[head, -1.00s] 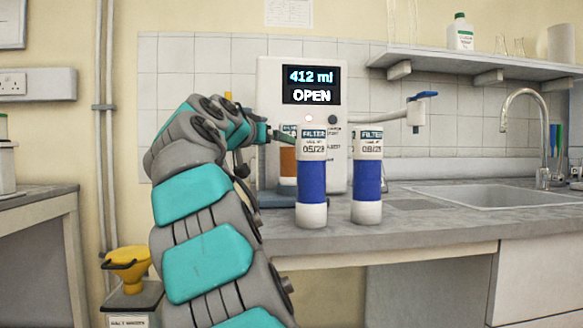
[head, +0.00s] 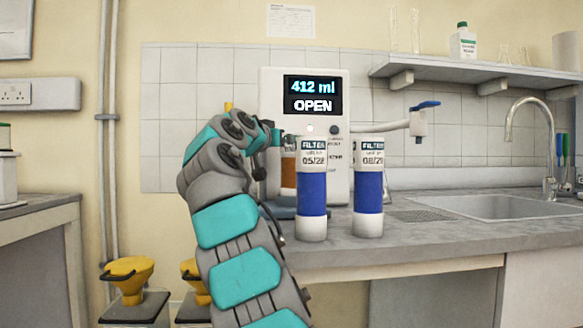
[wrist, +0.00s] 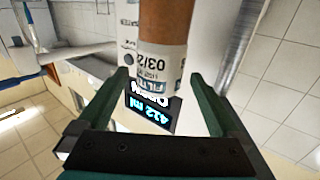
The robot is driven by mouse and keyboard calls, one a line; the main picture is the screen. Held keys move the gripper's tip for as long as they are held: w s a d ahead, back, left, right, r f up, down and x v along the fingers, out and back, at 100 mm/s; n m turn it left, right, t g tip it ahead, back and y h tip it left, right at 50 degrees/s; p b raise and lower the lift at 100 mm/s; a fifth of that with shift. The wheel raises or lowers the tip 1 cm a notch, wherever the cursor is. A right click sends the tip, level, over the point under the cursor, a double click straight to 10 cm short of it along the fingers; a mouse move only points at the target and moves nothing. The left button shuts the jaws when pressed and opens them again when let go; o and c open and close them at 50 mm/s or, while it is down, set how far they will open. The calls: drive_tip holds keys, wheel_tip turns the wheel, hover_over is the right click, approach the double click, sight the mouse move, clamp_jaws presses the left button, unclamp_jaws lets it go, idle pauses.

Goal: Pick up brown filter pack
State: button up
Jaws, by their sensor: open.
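The brown filter pack (head: 289,174) stands at the front of the white machine (head: 333,180), largely hidden behind a blue filter pack and my gripper. The wrist view is upside down and shows its brown body (wrist: 164,22) and white label with "03/2". My gripper (wrist: 160,76) is open, a finger on each side of the pack's labelled end. I cannot tell whether either finger touches it. In the head view my gripper (head: 278,136) is small and partly hidden by my arm, beside the pack's top.
Two blue filter packs, one (head: 311,190) dated 05/2-something and one (head: 368,188) dated 08/2-something, stand upright at the counter's front. The machine's display (head: 313,95) reads 412 ml, OPEN. A tap arm (head: 395,124) juts right towards the sink (head: 490,206). Yellow funnels (head: 127,275) stand low left.

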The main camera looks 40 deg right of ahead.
drive_tip(key=x, duration=0.2)
drive_tip(key=shift+w+d+p, duration=0.15)
drive_tip(key=shift+d+p, duration=0.25)
drive_tip(key=shift+c, duration=0.2)
clamp_jaws()
drive_tip(key=shift+r, duration=0.1)
idle(0.4)
